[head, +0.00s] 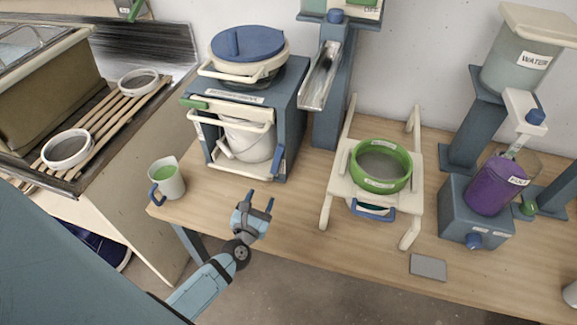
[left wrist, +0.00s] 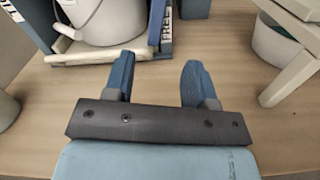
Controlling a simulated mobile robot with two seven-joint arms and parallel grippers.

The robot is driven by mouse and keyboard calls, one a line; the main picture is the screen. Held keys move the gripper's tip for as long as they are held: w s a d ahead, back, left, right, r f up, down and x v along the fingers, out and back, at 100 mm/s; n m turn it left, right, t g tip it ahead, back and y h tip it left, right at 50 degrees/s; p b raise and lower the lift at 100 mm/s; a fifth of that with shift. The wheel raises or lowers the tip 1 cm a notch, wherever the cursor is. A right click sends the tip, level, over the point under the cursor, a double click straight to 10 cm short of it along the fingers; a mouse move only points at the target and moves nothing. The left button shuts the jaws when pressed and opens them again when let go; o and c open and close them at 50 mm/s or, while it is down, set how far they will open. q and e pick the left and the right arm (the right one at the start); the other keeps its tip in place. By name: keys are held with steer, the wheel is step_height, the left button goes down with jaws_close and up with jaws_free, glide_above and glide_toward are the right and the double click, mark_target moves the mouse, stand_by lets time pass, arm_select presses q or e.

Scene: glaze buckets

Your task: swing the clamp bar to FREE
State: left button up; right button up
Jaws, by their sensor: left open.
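A blue press frame (head: 292,110) stands at the back left of the bench, with a white bucket (head: 249,142) inside it. Cream bars cross its front; the upper one (head: 235,109) has a green end at left. I cannot tell for sure which is the clamp bar. In the left wrist view a FREE label (left wrist: 167,25) is on the frame's right post, and the bucket (left wrist: 104,20) shows only its lower part. My left gripper (head: 260,198) is open and empty, in front of the frame and apart from it; its fingers (left wrist: 160,72) point toward it. My right gripper is out of view.
A cup with green glaze (head: 167,182) stands at the bench's left edge. A cream stand (head: 409,232) with a green sieve ring (head: 381,165) is to the right. A grey slab (head: 428,267) lies near the front edge. Bench top between frame and stand is clear.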

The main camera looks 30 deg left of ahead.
mark_target(276, 162)
arm_select(q)
steer(key=p+x, duration=0.2)
steer(key=x, duration=1)
steer(key=shift+w+a, duration=0.15)
steer(key=shift+a, duration=0.05)
steer(key=shift+w+a+f, duration=0.1)
steer(key=shift+w, duration=0.55)
